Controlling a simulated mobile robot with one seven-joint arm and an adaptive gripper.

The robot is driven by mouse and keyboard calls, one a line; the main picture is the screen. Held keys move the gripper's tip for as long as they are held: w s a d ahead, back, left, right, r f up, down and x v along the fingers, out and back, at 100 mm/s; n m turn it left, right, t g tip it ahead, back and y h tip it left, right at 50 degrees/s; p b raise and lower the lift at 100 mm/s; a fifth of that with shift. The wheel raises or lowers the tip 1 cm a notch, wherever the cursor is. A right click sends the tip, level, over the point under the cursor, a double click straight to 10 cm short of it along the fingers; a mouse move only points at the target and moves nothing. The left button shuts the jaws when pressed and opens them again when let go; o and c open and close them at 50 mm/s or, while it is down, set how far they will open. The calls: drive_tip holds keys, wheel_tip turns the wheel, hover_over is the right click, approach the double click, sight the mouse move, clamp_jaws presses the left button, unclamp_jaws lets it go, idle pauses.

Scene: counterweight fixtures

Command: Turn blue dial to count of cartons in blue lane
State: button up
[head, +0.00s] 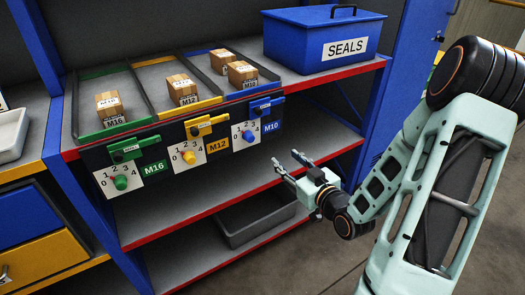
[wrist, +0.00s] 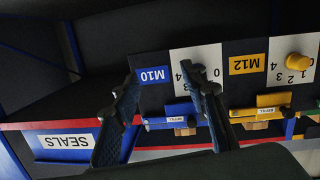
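The blue dial (head: 248,136) sits on a white plate marked 0 to 4, beside the blue M10 label (head: 271,127). Its pointer is too small to read. Two cartons show in the blue lane (head: 263,82): a front carton (head: 242,74) marked M10 and a rear carton (head: 221,60) partly behind it. My gripper (head: 286,158) is open and empty, right of and below the blue dial, apart from the panel.
A green dial (head: 121,183) and a yellow dial (head: 189,157) are left of the blue one. Coloured tabs, including a blue tab (head: 263,107), stick out above the dials. A blue SEALS box (head: 322,37) stands at right. A grey bin (head: 258,220) is below.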

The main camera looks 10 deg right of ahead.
drive_tip(key=t+y, duration=0.1)
drive_tip(key=y, duration=0.1)
approach(252, 140)
drive_tip(key=s, duration=0.1)
drive_tip(key=b+x, duration=0.1)
drive_tip(key=x, duration=0.9)
drive_tip(key=shift+w, duration=0.1)
drive_tip(key=shift+c, duration=0.3)
clamp_jaws()
